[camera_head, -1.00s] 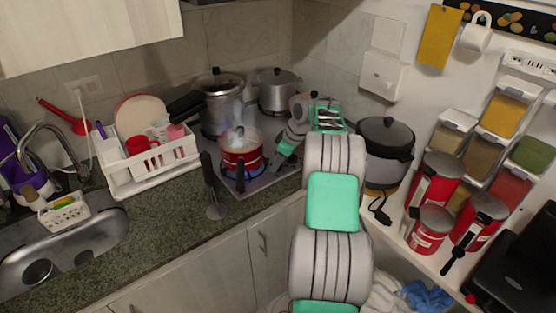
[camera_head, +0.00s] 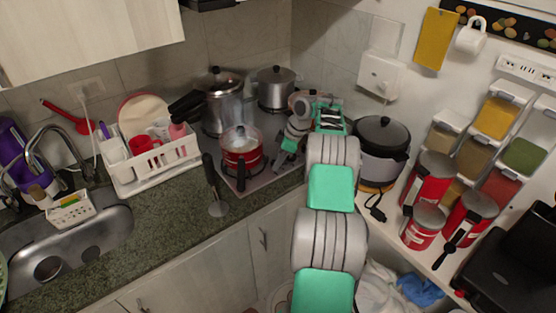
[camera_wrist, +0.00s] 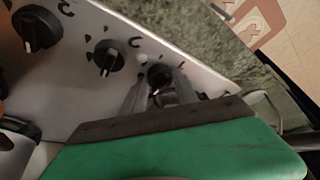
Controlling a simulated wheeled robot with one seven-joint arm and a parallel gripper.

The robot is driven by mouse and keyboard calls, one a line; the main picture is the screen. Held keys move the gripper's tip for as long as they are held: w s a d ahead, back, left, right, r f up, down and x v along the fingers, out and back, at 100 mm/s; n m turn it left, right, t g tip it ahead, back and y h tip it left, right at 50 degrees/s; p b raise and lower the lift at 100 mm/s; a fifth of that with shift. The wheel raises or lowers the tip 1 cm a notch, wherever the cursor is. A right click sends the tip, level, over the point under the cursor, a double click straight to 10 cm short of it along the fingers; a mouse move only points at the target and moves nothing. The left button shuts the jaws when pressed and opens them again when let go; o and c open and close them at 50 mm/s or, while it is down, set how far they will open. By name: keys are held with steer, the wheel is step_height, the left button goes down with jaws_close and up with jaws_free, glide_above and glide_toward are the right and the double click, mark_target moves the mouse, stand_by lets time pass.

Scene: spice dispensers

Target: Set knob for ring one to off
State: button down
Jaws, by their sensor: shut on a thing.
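The stove (camera_head: 262,176) stands in the counter corner. In the wrist view its pale panel (camera_wrist: 75,85) carries a row of black knobs. My gripper (camera_wrist: 160,88) is shut on the black knob (camera_wrist: 159,73) nearest the panel's right end, with one finger on each side of it. Part of that knob is hidden by the fingers. Another knob (camera_wrist: 108,57) and a larger one (camera_wrist: 38,28) stand free to its left. In the head view my gripper (camera_head: 284,158) is at the stove's right side, and the knobs cannot be made out there.
A red pot (camera_head: 241,158) sits on the stove's front left, with steel pots (camera_head: 222,105) behind it. A rice cooker (camera_head: 382,150) stands right of my arm. A white dish rack (camera_head: 153,174) stands left of the stove. Red canisters (camera_head: 432,178) stand on the right shelf.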

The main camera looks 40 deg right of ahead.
steer(key=c, duration=0.9)
jaws_free()
steer(key=shift+c, duration=0.2)
steer(key=shift+r, duration=0.15)
steer(key=p+v, duration=0.2)
steer(key=v, duration=0.5)
steer(key=shift+d+r, duration=0.2)
steer(key=shift+r, duration=0.05)
steer(key=shift+s, duration=0.15)
